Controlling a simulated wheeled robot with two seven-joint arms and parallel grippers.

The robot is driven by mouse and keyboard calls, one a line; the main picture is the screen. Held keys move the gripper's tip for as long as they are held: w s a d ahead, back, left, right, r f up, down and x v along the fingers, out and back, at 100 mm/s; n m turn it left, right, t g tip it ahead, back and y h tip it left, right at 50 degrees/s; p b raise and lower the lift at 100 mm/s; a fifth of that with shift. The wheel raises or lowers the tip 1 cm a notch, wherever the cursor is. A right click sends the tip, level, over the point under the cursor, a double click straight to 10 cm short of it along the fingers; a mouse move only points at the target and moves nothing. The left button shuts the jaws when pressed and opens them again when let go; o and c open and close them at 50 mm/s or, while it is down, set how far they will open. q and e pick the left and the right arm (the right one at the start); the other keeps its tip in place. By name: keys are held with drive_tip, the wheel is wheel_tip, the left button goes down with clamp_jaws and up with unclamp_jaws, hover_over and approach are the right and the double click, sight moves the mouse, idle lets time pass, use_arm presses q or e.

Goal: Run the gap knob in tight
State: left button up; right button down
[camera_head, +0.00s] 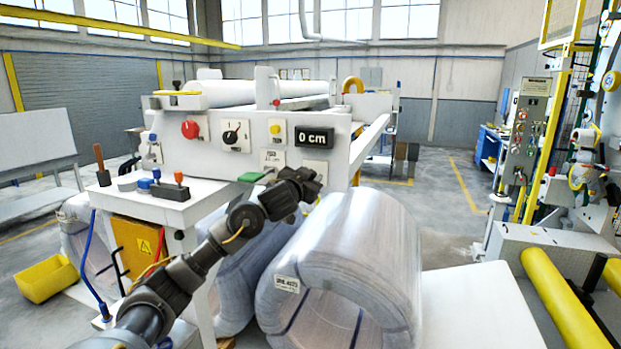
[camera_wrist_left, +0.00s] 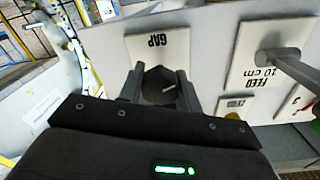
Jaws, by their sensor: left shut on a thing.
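The gap knob (camera_wrist_left: 158,84) is a dark, many-sided knob with a pale pointer line, below a white plate marked GAP (camera_wrist_left: 158,45) in the left wrist view. My left gripper (camera_wrist_left: 160,92) has one finger on each side of the knob and is shut on it. In the head view my left gripper (camera_head: 307,183) is at the lower right of the machine's front panel (camera_head: 338,160) and hides the knob. A black display (camera_head: 314,137) above it reads 0 cm. My right gripper is not in view.
A FEED 10 cm plate (camera_wrist_left: 262,55) with a lever is beside the knob. A green-handled lever (camera_head: 252,176), red button (camera_head: 190,129) and black rotary switch (camera_head: 231,136) are on the panel. A large wrapped coil (camera_head: 370,235) stands below my gripper.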

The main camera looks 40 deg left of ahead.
use_arm(q)
drive_tip(key=m+b, duration=0.1)
drive_tip(key=m, duration=0.4)
drive_tip(key=shift+f+m+b, duration=0.1)
drive_tip(key=shift+m+b, duration=0.25)
drive_tip(key=shift+m, duration=0.05)
drive_tip(key=m+b, duration=0.2)
drive_tip(key=m, duration=0.3)
drive_tip(key=m+b, duration=0.1)
drive_tip(key=m, duration=0.2)
drive_tip(key=m+b, duration=0.1)
drive_tip(key=m, duration=0.2)
drive_tip(key=shift+f+g+y+b, duration=0.1)
drive_tip(key=shift+g+y+b, duration=0.2)
drive_tip(key=shift+b, duration=0.1)
drive_tip(key=m+b, duration=0.2)
drive_tip(key=m, duration=0.3)
drive_tip(key=shift+m, duration=0.3)
drive_tip(key=o, duration=1)
